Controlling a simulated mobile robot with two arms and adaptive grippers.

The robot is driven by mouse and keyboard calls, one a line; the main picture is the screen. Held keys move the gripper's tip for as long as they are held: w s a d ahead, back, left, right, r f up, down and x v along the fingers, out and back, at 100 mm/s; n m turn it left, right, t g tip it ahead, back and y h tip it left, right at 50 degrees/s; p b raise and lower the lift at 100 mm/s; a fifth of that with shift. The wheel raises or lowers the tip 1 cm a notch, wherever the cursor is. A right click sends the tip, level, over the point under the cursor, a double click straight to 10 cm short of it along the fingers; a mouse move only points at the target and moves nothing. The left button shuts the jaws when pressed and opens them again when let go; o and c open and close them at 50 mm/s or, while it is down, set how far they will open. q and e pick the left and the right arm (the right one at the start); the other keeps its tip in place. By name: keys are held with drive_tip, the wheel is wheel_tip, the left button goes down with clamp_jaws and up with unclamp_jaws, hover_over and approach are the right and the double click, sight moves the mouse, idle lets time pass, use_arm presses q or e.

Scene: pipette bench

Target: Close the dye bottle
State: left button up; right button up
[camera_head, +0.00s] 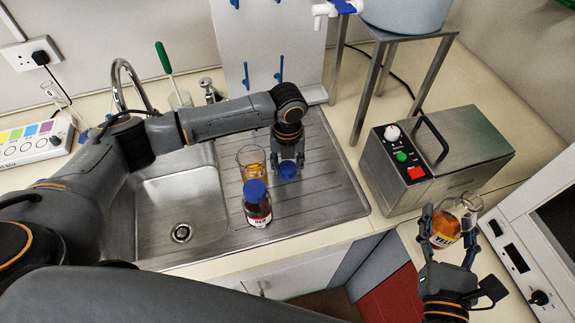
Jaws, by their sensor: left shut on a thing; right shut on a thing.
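A dark bottle (258,212) with a red and white label stands upright on the ribbed steel drainer, with a blue cap (255,189) on its top. My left gripper (287,168) points down over the drainer, right of and behind this bottle, and is shut on a blue cap (288,170). My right gripper (451,225) is at the lower right, shut on a clear glass vessel (462,207) with amber liquid and a coloured label. The vessel is tilted, and the fingers hide part of it. I cannot tell which vessel the held cap belongs to.
A glass beaker (250,158) with amber liquid stands just behind the dark bottle. The sink basin (180,205) is at left. A steel bath (440,155) with a handle stands at right, beside a white appliance (530,250). The drainer's right front is clear.

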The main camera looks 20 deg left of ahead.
sight(288, 167)
use_arm(q)
drive_tip(key=shift+r, duration=0.15)
